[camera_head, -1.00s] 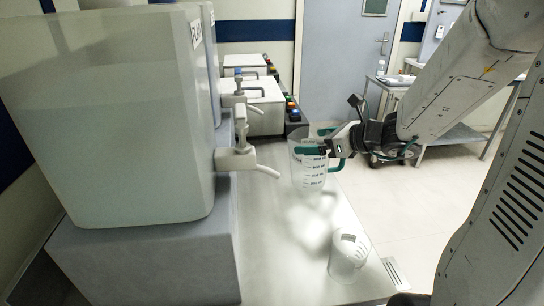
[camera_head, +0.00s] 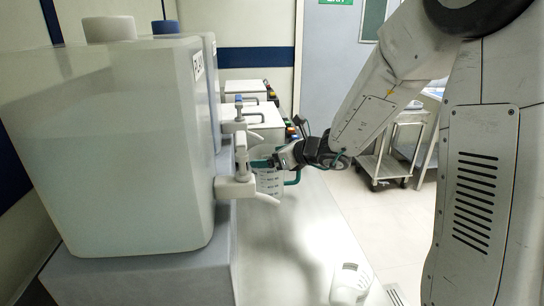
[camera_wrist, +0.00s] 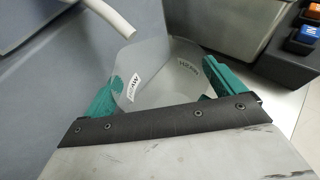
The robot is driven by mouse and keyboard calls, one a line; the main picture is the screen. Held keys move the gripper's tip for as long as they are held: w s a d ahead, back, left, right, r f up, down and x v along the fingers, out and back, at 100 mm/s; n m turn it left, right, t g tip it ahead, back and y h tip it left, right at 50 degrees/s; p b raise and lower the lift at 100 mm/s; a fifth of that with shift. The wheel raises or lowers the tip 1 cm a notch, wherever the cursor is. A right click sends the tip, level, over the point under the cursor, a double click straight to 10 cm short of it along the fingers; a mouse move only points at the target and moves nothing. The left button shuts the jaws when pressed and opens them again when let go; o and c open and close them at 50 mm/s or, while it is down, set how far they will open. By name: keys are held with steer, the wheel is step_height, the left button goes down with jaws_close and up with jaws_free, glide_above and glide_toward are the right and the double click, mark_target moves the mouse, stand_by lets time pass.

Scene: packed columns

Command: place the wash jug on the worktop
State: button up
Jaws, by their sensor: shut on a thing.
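The wash jug (camera_head: 268,184) is a clear, graduated vessel beside the containers' taps, partly hidden by the nearest tap's spout in the head view. My gripper (camera_head: 274,164) has its green fingers closed on the jug near its rim. In the wrist view the jug (camera_wrist: 165,75) sits upright or nearly so between the fingers of my gripper (camera_wrist: 160,95), open end toward the camera, with small labels on its wall. It looks empty. The pale worktop (camera_head: 290,235) runs below; I cannot tell whether the jug's base touches it.
A large translucent container (camera_head: 130,150) with a white tap (camera_head: 238,180) stands on a grey plinth at left. A tap's spout (camera_wrist: 108,14) reaches close to the jug's rim. The middle worktop is clear.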

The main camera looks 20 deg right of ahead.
steer(key=o, duration=0.9)
steer(key=shift+f, duration=0.1)
steer(key=shift+o, duration=0.2)
steer(key=v, duration=1.2)
steer(key=shift+s, duration=0.1)
